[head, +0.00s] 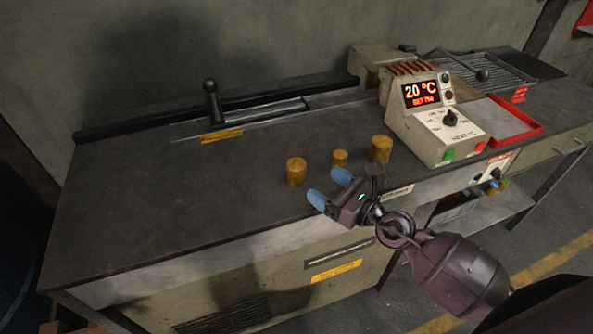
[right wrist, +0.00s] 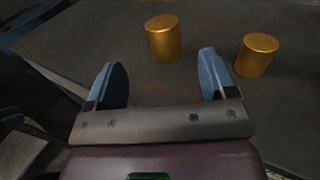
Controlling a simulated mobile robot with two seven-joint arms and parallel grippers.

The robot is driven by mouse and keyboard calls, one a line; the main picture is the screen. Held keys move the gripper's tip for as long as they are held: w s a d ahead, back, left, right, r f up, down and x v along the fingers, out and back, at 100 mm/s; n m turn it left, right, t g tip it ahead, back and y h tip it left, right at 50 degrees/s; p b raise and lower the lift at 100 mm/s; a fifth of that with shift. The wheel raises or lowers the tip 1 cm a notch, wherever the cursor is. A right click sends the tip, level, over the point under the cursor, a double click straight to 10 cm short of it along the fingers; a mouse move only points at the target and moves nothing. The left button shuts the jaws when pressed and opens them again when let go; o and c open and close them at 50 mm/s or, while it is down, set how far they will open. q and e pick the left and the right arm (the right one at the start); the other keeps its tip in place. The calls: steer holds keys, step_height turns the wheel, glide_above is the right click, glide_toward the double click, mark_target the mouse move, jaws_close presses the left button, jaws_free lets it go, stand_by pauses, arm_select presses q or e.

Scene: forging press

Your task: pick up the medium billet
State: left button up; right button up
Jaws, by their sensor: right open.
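Three brass-coloured cylindrical billets stand upright on the dark bench. The medium billet (head: 296,171) is the leftmost in the head view. The small billet (head: 340,158) stands in the middle and the large billet (head: 381,149) at the right, near the control box. My right gripper (head: 328,189) is open and empty by the bench's front edge, its blue fingertips pointing towards the medium billet. In the right wrist view, the likely medium billet (right wrist: 163,38) is ahead of the gap between the fingers (right wrist: 160,82); the likely small billet (right wrist: 256,55) is beyond the right finger. My left gripper is not in view.
The control box (head: 432,115) with a red "20 °C" display stands right of the billets. A red tray (head: 515,122) lies beyond it. A lever (head: 211,100) on a rail is at the back. The bench left of the billets (head: 180,195) is clear.

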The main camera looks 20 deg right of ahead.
mark_target(304, 168)
steer(key=x, duration=0.4)
steer(key=shift+w+a+r+p, duration=0.1)
steer(key=shift+w+a+p, duration=0.1)
steer(key=shift+w+p, duration=0.1)
steer(key=shift+x, duration=2.6)
steer(key=shift+d+r, duration=0.15)
steer(key=c, duration=1.4)
steer(key=shift+r, duration=0.1)
jaws_close()
